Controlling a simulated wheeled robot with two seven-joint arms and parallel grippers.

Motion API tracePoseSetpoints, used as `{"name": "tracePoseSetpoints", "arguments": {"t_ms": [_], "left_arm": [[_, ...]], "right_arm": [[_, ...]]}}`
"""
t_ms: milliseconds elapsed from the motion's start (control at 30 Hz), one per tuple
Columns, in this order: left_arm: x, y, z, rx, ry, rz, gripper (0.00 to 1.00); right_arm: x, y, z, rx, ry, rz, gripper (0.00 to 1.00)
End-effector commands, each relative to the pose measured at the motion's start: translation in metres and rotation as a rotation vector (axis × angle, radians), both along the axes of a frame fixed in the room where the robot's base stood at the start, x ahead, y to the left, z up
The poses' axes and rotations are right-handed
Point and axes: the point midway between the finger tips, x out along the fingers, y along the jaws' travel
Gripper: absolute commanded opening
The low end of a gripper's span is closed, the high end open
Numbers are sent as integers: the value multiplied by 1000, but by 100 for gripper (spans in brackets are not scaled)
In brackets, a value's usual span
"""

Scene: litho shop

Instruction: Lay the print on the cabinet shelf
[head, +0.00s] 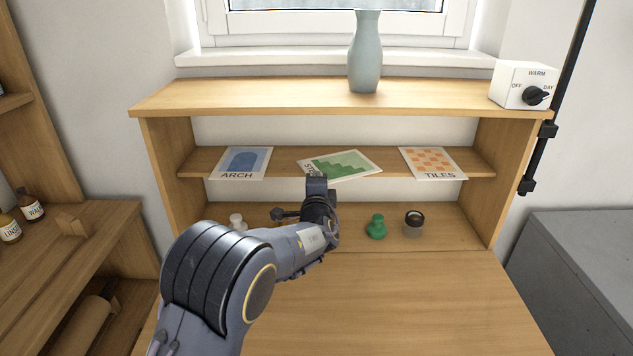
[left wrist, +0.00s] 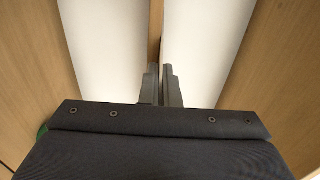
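The print with green steps (head: 342,164) lies turned at an angle on the middle of the cabinet shelf (head: 389,170), its front corner reaching past the shelf's front edge. My left gripper (head: 317,183) is in front of the shelf at the print's near edge and hides part of its lettering. In the left wrist view its two fingers (left wrist: 161,85) are close together with a narrow gap between them, pointing at the shelf edge (left wrist: 156,30). I see no print clearly between them. My right gripper is in neither view.
An ARCH print (head: 241,162) lies left on the shelf and a TILES print (head: 433,162) right. Below are a green knobbed object (head: 376,228), a dark-topped jar (head: 413,223) and a white piece (head: 237,222). A vase (head: 365,55) and a switch box (head: 523,86) stand on top.

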Motion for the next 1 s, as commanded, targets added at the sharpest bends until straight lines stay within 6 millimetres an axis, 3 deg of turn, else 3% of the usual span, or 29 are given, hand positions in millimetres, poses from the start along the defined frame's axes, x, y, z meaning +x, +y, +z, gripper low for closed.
{"name": "tracePoseSetpoints", "arguments": {"t_ms": [33, 167, 567, 1000], "left_arm": [[0, 0, 0, 0, 0, 0, 6], [0, 0, 0, 0, 0, 0, 23], [-1, 0, 5, -1, 1, 0, 24], [-90, 0, 1, -2, 0, -2, 24]], "right_arm": [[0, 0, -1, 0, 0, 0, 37], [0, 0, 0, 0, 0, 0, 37], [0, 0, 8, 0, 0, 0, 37], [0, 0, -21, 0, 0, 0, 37]]}}
